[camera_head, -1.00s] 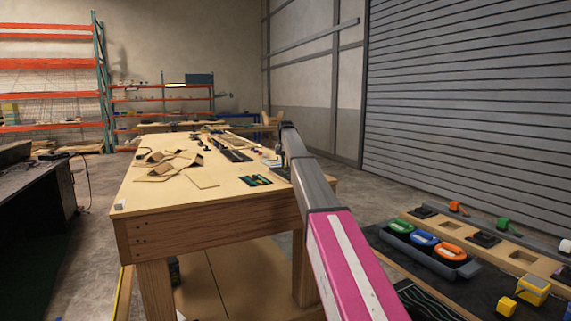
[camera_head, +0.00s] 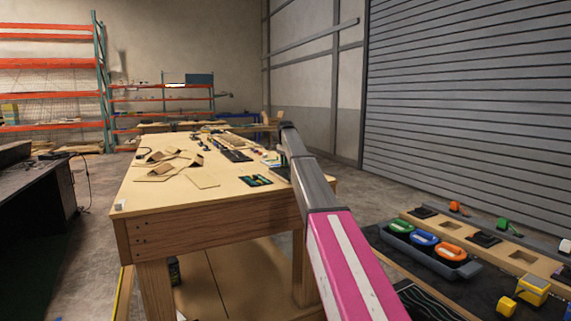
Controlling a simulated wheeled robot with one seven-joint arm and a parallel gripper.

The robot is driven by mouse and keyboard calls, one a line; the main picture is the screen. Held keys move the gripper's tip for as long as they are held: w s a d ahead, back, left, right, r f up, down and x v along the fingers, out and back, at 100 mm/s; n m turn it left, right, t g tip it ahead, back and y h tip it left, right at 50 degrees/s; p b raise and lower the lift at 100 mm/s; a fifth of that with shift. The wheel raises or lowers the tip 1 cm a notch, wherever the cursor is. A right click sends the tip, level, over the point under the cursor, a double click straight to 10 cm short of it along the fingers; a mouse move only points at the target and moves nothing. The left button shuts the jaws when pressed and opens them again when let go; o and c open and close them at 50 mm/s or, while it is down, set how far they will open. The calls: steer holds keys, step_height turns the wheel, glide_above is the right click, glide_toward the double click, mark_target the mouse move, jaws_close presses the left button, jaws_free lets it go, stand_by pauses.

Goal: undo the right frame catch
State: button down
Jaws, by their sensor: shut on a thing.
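I cannot make out the right frame catch in this view. My pink and grey arm reaches from the bottom right to the right edge of the wooden table (camera_head: 190,235). Its far end hides part of the tabletop there. My gripper does not show; it is hidden behind the arm. Whatever is at the jaws is hidden too.
Cardboard pieces and a flat panel (camera_head: 202,181) lie on the table. A small dark green board (camera_head: 256,180) lies near its right edge. At the right, a bench holds a grey tray (camera_head: 425,257) with green, blue and orange items, and a yellow block (camera_head: 533,289).

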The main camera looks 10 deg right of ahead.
steer(key=shift+m, duration=0.5)
steer(key=c, duration=1.1)
jaws_free()
steer(key=shift+c, duration=0.2)
steer(key=shift+r, duration=0.1)
step_height(320, 180, up, 11)
steer(key=shift+f, duration=0.2)
